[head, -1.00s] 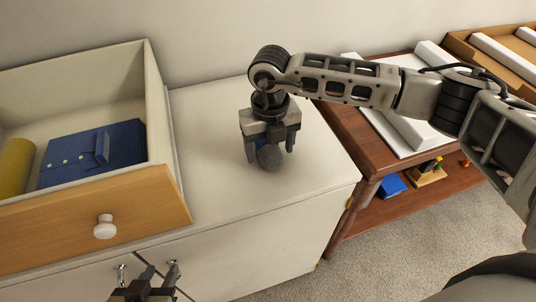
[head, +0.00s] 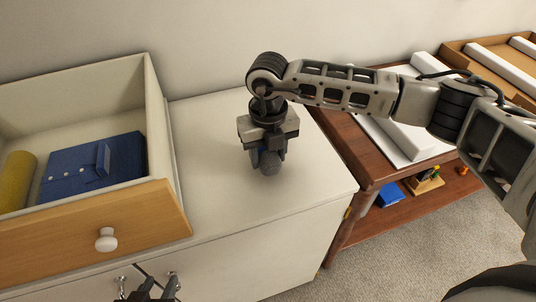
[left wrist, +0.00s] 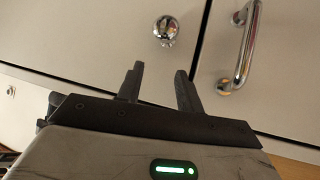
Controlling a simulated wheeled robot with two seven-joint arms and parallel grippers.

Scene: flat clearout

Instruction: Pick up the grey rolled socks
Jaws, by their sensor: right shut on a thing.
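The grey rolled socks (head: 269,166) are a small dark grey bundle on the white cabinet top (head: 215,180), right of the drawer. My right gripper (head: 267,158) points down over them and is shut on them; its fingers hide much of the bundle. I cannot tell whether the socks still touch the cabinet top. My left gripper (head: 147,288) is low at the bottom edge of the head view, in front of the cabinet. In the left wrist view its two fingers (left wrist: 158,82) stand apart with nothing between them.
A chrome knob (left wrist: 166,30) and handle (left wrist: 242,45) are near my left gripper.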

